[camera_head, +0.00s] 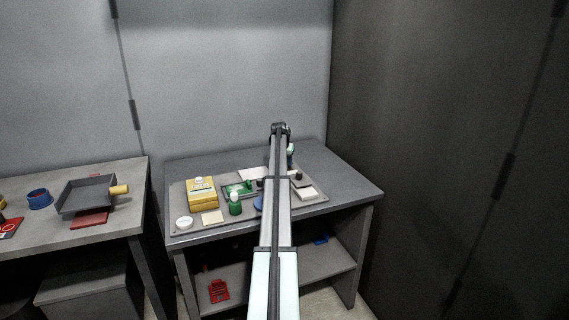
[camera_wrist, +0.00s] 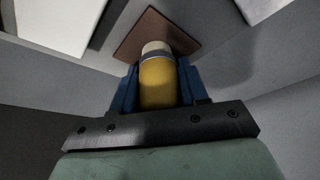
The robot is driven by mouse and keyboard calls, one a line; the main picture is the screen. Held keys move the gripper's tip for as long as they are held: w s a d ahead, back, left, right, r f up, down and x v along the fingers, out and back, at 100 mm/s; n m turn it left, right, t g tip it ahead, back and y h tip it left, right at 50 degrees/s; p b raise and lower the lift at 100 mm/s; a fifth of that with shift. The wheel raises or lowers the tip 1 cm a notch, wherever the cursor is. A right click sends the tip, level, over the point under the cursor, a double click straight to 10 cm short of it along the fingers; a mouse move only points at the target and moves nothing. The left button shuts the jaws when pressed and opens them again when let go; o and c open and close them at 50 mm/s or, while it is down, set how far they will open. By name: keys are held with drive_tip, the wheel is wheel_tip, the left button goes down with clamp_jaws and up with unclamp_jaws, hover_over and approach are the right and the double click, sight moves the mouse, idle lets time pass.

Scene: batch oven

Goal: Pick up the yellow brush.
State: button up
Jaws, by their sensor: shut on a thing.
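In the wrist view the yellow brush (camera_wrist: 157,82) shows as a yellow cylinder with a grey band and a pale, rounded end. My gripper (camera_wrist: 158,72) has its blue fingers on either side of it and is shut on it. A brown square patch (camera_wrist: 155,35) lies beyond the pale end; I cannot tell the distance to it. In the head view my arm covers the middle of the right table, and the brush and fingers cannot be made out there.
A grey tray (camera_head: 180,226) on the right table (camera_head: 345,180) holds a yellow box (camera_head: 201,193), a green bottle (camera_head: 235,205), a white round container (camera_head: 184,223) and a white block (camera_head: 307,193). The left table has a dark pan (camera_head: 85,195) and a blue ring (camera_head: 39,198). The right table's right side is clear.

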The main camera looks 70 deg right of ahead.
drive_tip(key=shift+c, duration=0.9)
drive_tip(key=shift+r, duration=0.1)
